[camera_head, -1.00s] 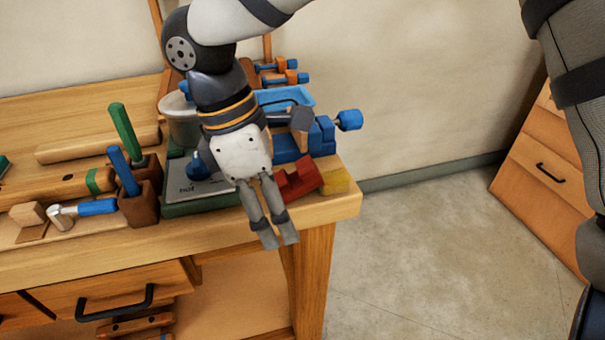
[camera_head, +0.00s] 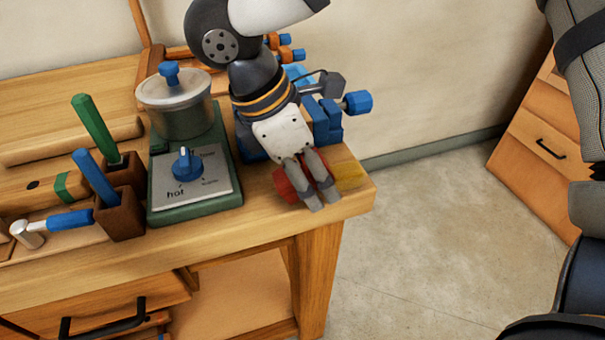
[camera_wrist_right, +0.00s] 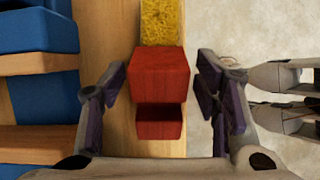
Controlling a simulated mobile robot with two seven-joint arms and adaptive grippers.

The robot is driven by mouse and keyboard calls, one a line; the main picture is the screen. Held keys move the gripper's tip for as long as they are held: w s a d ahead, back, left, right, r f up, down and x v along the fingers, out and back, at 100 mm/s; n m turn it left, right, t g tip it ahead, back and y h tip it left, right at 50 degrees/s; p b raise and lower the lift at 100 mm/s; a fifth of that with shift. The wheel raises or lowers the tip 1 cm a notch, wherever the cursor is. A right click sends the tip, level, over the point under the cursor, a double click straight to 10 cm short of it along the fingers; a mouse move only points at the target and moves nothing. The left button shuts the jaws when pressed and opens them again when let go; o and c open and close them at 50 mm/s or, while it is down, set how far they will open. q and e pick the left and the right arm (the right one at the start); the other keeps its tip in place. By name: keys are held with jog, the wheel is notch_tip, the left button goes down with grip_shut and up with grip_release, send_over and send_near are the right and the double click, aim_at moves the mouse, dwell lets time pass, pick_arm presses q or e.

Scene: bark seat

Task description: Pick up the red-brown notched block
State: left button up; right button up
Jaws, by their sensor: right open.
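The red-brown notched block (camera_head: 285,187) sits near the front right corner of the workbench, partly hidden behind my right gripper (camera_head: 325,199) in the head view. In the right wrist view the block (camera_wrist_right: 160,78) lies between the two spread fingers of the right gripper (camera_wrist_right: 161,100). Its raised part and its lower notched part both show. The gripper is open, with a gap visible on each side of the block.
A yellow block (camera_head: 348,174) lies just beyond the red one. A blue vise (camera_head: 324,122) stands behind. A green hot plate (camera_head: 195,195) with a metal pot (camera_head: 178,105) is to the left. The bench's right edge (camera_head: 360,205) is close.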

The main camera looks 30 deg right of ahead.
jog(key=shift+r, duration=0.1)
grip_shut()
